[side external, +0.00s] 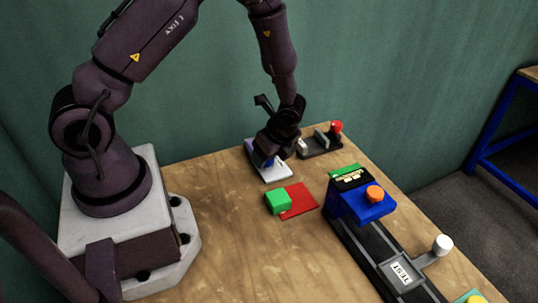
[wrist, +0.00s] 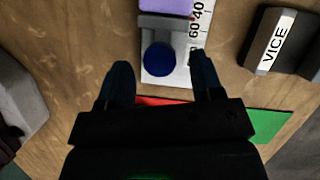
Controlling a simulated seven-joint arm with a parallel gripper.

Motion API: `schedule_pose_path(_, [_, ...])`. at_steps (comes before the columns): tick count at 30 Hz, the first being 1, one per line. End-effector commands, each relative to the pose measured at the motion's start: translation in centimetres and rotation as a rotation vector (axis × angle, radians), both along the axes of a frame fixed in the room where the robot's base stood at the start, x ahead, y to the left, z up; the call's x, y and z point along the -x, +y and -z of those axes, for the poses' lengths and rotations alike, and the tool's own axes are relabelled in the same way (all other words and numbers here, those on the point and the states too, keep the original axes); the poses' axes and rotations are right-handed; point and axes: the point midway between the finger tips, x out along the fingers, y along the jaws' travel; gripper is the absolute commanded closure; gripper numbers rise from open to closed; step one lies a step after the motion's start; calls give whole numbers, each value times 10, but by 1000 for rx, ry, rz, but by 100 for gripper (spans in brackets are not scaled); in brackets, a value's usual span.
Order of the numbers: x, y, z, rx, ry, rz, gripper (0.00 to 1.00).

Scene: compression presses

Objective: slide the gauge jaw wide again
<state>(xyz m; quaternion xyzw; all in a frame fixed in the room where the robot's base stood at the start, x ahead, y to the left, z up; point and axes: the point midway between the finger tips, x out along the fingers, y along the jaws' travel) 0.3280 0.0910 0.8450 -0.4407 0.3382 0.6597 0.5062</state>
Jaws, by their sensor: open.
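The gauge is a white plate with a number scale (wrist: 197,25); it also shows in the side view (side external: 274,174), partly hidden under my gripper. A grey jaw (wrist: 168,24) with a round blue knob (wrist: 159,60) sits across the plate. A purple block (wrist: 167,5) lies against or very close to the jaw's far side, cut off by the picture edge. My gripper (wrist: 162,72) is open, with one finger on each side of the blue knob and a gap to both. In the side view my gripper (side external: 279,148) is low over the gauge.
A dark vice (wrist: 268,40) stands right of the gauge; its red knob (side external: 337,127) shows in the side view. A green block (side external: 278,201) overlaps a red mat (side external: 300,199). A blue press head (side external: 362,208) with an orange knob stands at the right. Bare table lies left of the mat.

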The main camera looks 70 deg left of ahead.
Motion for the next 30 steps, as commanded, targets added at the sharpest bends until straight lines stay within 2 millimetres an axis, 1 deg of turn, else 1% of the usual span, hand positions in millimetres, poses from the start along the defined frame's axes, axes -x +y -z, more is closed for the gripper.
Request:
schedule_pose_path(1, [1, 1, 5, 0, 1, 0, 40])
schedule_pose_path(4, [1, 4, 9, -1, 1, 1, 40])
schedule_pose_path(12, [1, 4, 10, 0, -1, 0, 40])
schedule_pose_path(13, [1, 4, 10, 0, -1, 0, 42])
schedule_pose_path(14, [1, 4, 10, 0, -1, 0, 49])
schedule_pose_path(15, [1, 4, 10, 0, -1, 0, 58])
schedule_pose_path(17, [1, 4, 10, 0, -1, 0, 72])
schedule_pose_path(18, [1, 4, 10, 0, -1, 0, 81])
schedule_pose_path(20, [1, 4, 10, 0, 0, 0, 95])
schedule_pose_path(21, [1, 4, 10, 0, -1, 0, 100])
schedule_pose_path(25, [1, 0, 10, 1, 0, 2, 100])
schedule_pose_path(30, [1, -20, 10, 1, -1, 4, 100])
